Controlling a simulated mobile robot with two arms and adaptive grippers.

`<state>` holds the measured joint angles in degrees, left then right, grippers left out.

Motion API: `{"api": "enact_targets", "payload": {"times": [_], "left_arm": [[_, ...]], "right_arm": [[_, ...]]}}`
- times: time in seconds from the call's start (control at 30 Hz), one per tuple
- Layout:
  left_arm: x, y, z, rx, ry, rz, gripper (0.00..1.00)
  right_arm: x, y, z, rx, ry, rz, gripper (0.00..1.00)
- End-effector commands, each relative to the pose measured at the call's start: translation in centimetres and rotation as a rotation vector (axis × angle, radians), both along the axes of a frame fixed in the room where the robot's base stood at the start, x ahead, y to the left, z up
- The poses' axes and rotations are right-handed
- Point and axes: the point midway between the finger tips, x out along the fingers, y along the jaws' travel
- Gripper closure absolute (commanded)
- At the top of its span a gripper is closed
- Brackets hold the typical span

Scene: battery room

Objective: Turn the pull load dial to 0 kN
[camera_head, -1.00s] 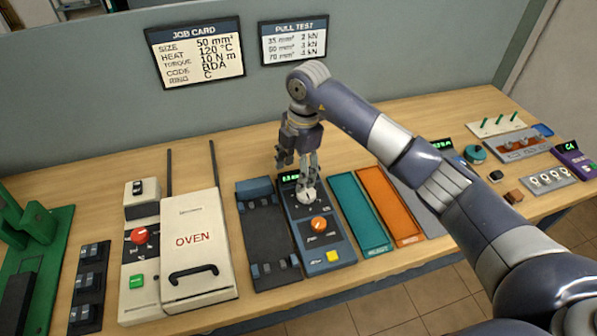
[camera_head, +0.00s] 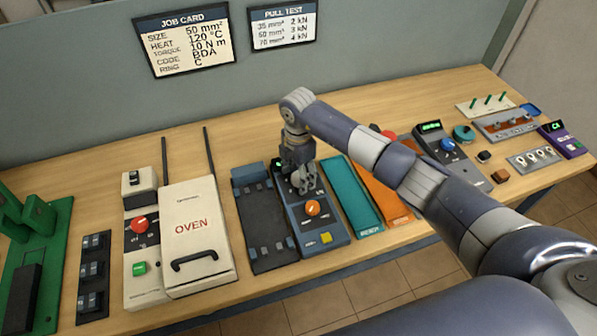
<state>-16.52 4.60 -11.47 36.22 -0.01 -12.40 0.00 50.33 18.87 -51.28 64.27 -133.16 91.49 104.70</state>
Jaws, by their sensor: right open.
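The pull tester (camera_head: 318,235) is a dark blue box in the middle of the bench, with an orange knob (camera_head: 313,208), a yellow button and a green display at its top, mostly covered. A pale dial on its upper part is hidden behind my right gripper, so its setting cannot be read. My right gripper (camera_head: 308,191) is open and points down over that upper part, just above the orange knob. Whether its fingers touch the dial cannot be told. My left gripper is out of view.
The white oven (camera_head: 195,225) and a dark tray (camera_head: 268,225) stand left of the tester. A teal tray (camera_head: 353,200) and an orange tray (camera_head: 385,200) lie right of it, below my arm. The job card (camera_head: 185,40) and pull test card (camera_head: 283,28) hang behind.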

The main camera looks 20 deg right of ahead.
Motion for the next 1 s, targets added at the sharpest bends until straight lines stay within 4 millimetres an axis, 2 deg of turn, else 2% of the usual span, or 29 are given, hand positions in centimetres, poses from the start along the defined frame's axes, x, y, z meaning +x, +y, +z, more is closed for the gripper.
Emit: {"api": "enact_targets", "payload": {"times": [0.23,0.4,0.43,0.77,1.0], "left_arm": [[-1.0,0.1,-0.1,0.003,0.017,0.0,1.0],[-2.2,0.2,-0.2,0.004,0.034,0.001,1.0],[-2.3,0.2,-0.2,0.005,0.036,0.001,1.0],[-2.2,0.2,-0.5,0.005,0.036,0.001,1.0],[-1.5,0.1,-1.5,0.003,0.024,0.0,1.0]], "right_arm": [[0.0,0.0,-0.1,0.0,0.0,0.0,0.4],[0.0,0.0,-0.1,0.0,0.0,0.0,0.79],[0.0,0.0,-0.1,0.0,0.0,0.0,0.82],[0.0,0.0,-0.1,0.0,0.0,0.025,0.82],[0.0,-0.1,-0.2,0.0,0.0,0.14,0.82]]}}
